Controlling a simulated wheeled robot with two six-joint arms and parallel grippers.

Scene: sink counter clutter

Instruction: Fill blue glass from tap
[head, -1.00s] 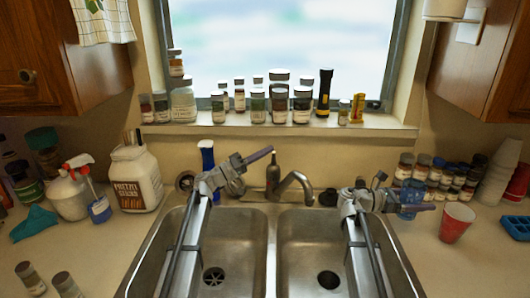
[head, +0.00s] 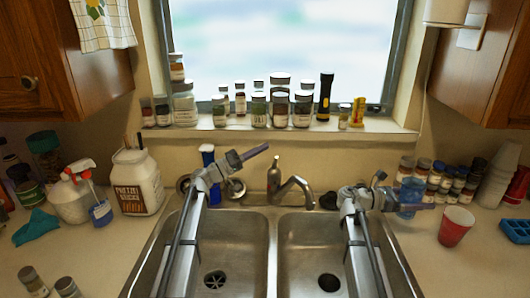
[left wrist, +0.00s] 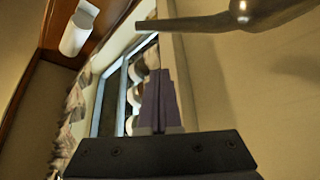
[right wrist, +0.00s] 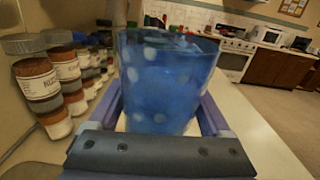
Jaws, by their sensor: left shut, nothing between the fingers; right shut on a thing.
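The blue glass (right wrist: 165,85) with pale dots fills the middle of the right wrist view, upright between the fingers. My right gripper (head: 415,207) is shut on it; in the head view the glass (head: 411,190) shows at the right of the sink. The tap (head: 292,187) rises behind the sink divider, its spout over the basins; part of it also shows at the top of the left wrist view (left wrist: 200,20). My left gripper (head: 258,151) is shut and empty, left of the tap and raised, pointing right. Water is not visible at the spout.
The double sink (head: 232,240) lies below both arms. Several spice jars (head: 440,180), a red cup (head: 456,226) and stacked white cups (head: 500,175) stand right of the glass. A pretzel jar (head: 136,182) and spray bottles stand at left. Jars line the windowsill (head: 300,130).

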